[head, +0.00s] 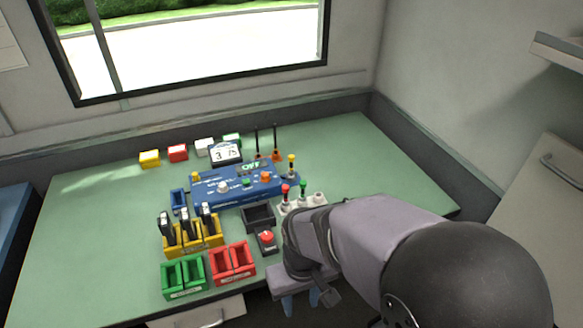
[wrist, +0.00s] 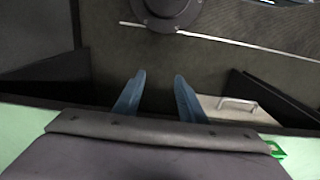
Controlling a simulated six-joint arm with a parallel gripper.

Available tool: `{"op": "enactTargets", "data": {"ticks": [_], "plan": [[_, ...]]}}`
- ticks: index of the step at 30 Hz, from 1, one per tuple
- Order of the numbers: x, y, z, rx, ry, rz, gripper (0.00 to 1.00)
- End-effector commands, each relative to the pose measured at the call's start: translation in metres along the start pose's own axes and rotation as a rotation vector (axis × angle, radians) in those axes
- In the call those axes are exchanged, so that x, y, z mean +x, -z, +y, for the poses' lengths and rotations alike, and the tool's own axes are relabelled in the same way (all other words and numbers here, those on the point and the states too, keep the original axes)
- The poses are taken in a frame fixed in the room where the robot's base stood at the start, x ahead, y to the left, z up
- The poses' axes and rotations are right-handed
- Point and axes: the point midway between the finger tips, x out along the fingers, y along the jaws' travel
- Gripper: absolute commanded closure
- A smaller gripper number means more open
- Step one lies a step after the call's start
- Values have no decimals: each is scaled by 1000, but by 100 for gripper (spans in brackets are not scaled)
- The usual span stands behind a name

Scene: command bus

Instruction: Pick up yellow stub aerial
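A stub aerial with a yellow top (head: 291,160) stands upright at the right end of the blue console (head: 225,201), behind the white holder (head: 313,201). A red-topped aerial (head: 285,189) and a green-topped aerial (head: 303,187) stand at the holder. My gripper (head: 301,302) is at the desk's front edge, nearer the camera than the aerials, with blue fingers pointing down. In the wrist view its fingers (wrist: 160,80) are apart with nothing between them. No aerial shows in the wrist view.
Red bins (head: 233,276), green bins (head: 184,293) and a yellow rack (head: 178,251) holding black handsets stand left of my gripper. A red button box (head: 267,241) is close to it. Two thin black aerials with orange bases (head: 276,155) stand behind the console. The desk's far right (head: 345,145) is clear.

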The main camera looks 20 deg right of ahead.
Motion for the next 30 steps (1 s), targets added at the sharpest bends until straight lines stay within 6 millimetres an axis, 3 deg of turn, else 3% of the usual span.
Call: {"op": "enactTargets", "data": {"ticks": [7, 21, 30], "plan": [[-17, 11, -2, -86, 5, -13, 63], [-105, 78, -17, -666, 78, -96, 63], [-121, 148, -2, -484, 46, -64, 63]]}}
